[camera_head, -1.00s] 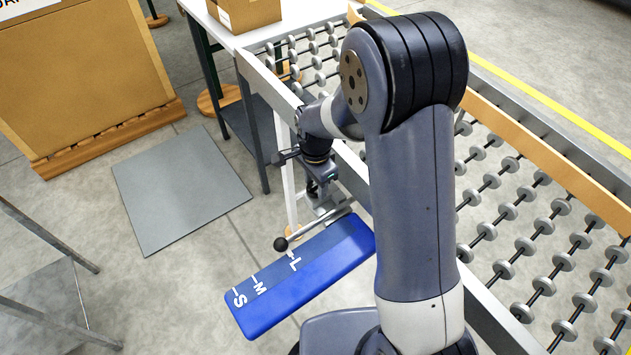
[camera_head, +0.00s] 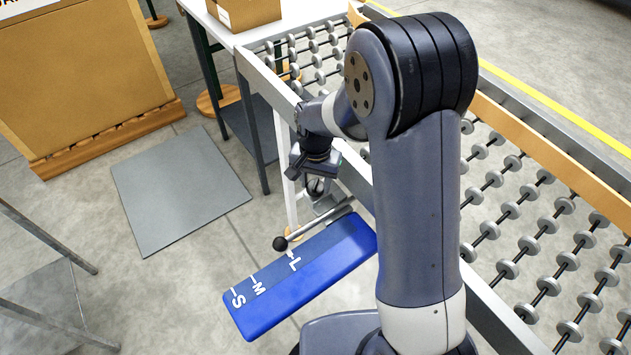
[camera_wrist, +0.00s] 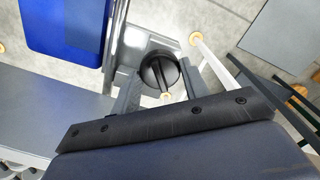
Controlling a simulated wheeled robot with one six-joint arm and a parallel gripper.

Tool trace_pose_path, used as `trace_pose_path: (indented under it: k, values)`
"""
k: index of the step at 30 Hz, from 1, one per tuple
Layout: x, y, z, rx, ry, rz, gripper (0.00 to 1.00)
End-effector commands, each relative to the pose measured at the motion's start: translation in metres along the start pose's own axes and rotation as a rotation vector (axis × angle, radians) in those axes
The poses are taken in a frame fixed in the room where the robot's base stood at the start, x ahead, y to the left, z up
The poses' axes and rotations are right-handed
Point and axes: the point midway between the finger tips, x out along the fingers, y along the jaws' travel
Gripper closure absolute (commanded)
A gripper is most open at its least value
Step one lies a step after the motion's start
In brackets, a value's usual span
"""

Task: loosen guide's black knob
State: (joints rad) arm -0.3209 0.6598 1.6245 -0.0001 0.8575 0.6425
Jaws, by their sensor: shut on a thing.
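The black knob (camera_wrist: 158,71) is round with a raised grip bar and shows in the wrist view, on a grey metal bracket. My gripper (camera_wrist: 160,84) has its grey fingers on either side of the knob and is shut on it. In the head view my gripper (camera_head: 321,186) points down beside the conveyor rail, and the knob is hidden there. A blue plate (camera_head: 301,277) marked S, M and L lies just below, with a metal rod ending in a black ball (camera_head: 280,243) above its edge.
A roller conveyor (camera_head: 535,235) runs along the right. A white table (camera_head: 222,30) with a cardboard box (camera_head: 245,12) stands behind. A grey floor plate (camera_head: 180,190) and a large brown panel (camera_head: 80,80) are at left. Open floor lies around the floor plate.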

Motion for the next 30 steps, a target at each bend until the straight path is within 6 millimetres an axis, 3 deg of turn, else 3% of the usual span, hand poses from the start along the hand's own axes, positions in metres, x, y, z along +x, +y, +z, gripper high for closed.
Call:
trace_pose_path:
  k: [18, 30]
  values:
    - [-0.0003, -0.0004, -0.0003, -0.574, 0.002, -0.001, 0.8]
    - [-0.0006, -0.0004, -0.0003, -0.824, 0.001, -0.001, 0.8]
